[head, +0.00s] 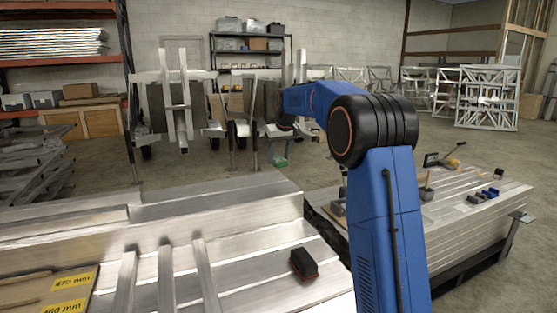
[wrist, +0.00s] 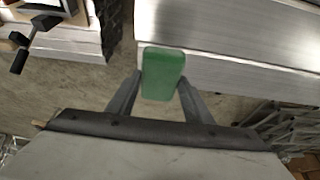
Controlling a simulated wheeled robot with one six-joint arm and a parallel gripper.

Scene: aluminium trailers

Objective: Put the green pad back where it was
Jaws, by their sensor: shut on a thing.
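The green pad (wrist: 163,75) is a small rounded block held between the two fingers of my gripper (wrist: 160,88) in the wrist view. In that view it hangs over the floor gap, with its far end overlapping the edge of an aluminium bench in the picture. In the head view the green pad (head: 279,161) shows small, below my blue arm's far end. I cannot tell the pad's height from these frames.
A near aluminium bench (head: 262,268) carries a dark block (head: 303,264) with an orange-brown edge. Yellow labels (head: 73,283) mark a board at lower left. A gap of floor separates the benches.

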